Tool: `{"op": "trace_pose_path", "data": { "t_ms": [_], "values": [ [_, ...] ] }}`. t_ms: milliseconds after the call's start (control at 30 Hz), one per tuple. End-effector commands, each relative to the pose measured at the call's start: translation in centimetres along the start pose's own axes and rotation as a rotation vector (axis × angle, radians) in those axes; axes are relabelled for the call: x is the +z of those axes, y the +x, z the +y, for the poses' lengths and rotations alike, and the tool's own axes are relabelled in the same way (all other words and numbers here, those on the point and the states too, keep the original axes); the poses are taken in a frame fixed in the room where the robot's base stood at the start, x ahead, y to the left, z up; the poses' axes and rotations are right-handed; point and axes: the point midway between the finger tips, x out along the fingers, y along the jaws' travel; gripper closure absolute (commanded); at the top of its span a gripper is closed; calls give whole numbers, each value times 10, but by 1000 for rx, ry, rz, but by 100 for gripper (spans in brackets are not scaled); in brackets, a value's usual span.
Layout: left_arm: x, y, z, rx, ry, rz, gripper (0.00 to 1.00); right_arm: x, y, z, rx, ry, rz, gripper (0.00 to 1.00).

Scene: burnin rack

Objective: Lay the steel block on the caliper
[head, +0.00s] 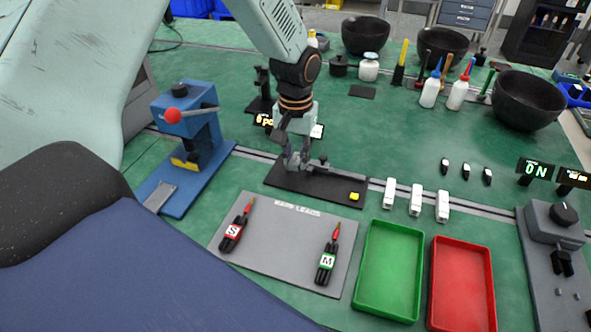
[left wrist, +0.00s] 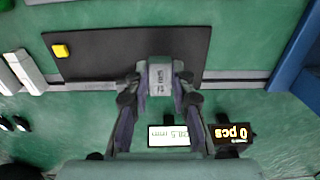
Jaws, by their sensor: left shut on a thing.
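My left gripper (head: 304,161) points down over the dark plate with a yellow button, which I take to be the caliper (head: 341,188). In the left wrist view its two fingers are closed on the sides of a small grey steel block (left wrist: 160,77) with printed marks. The block lies over the near edge of the caliper plate (left wrist: 110,52) there. I cannot tell whether it touches the plate. A lit readout in mm (left wrist: 172,135) shows below the fingers. In the head view the fingers mostly hide the block. My right gripper is not in view.
A blue press (head: 190,135) with a red-knobbed lever stands left. A grey mat (head: 285,243) with two probes lies in front. Green (head: 388,272) and red (head: 462,285) trays lie front right. White blocks (head: 416,199) stand right of the caliper. Black bowls stand behind.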

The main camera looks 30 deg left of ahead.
Motion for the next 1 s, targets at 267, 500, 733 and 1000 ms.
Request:
{"op": "trace_pose_path", "data": {
  "t_ms": [267,500,733,1000],
  "values": [
    [0,28,-1,-1,4,-2,100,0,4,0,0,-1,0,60],
    [-2,40,-2,0,5,3,100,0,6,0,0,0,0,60],
    [-1,41,-2,0,5,1,71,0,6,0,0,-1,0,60],
    [-1,41,-1,0,5,1,54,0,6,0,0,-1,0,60]
  ]
}}
